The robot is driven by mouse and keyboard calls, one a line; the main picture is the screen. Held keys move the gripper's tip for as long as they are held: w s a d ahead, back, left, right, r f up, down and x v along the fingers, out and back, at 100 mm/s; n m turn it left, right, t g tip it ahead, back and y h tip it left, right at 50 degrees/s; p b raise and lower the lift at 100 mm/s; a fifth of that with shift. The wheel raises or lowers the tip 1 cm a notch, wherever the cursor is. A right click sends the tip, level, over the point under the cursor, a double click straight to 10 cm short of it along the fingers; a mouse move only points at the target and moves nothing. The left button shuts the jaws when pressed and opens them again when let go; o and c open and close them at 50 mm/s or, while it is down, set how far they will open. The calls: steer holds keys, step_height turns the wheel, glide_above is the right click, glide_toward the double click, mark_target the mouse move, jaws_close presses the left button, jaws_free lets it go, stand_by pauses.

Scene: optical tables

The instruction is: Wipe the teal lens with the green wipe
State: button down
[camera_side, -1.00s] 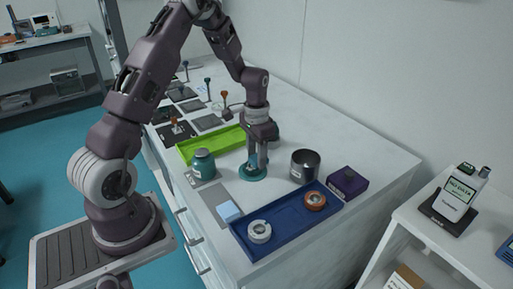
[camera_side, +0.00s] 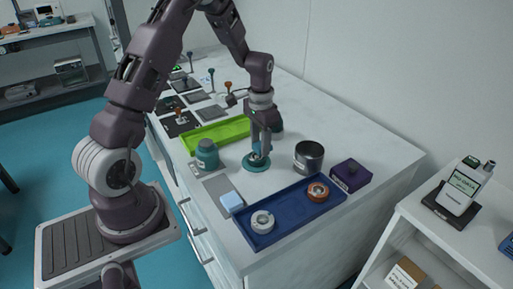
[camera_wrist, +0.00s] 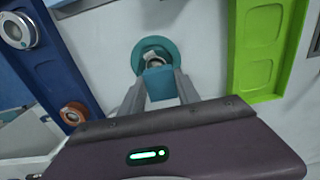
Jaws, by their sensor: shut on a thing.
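My gripper (camera_side: 258,150) is shut on a small folded wipe, which looks teal-blue rather than green. In the wrist view, the wipe (camera_wrist: 159,83) sits between the two fingertips (camera_wrist: 160,92). The teal lens (camera_side: 256,162) is a round teal piece on the white bench, directly below my gripper. In the wrist view, its teal ring (camera_wrist: 138,48) shows beyond the wipe, with a pale round centre. The wipe covers the near part of the lens. I cannot tell whether they touch.
A blue tray (camera_side: 284,221) holds a white lens (camera_side: 262,221) and an orange lens (camera_side: 318,191). A light-blue pad (camera_side: 231,202), a teal jar (camera_side: 206,154), a dark metal cup (camera_side: 308,157), a purple box (camera_side: 350,174) and an empty green tray (camera_side: 219,134) stand around the lens.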

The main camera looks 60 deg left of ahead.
steer(key=shift+r, duration=3.15)
steer(key=s+m, duration=0.9)
steer(key=m, duration=0.9)
glide_toward(217, 183)
step_height(217, 183, down, 6)
steer(key=shift+f, duration=0.35)
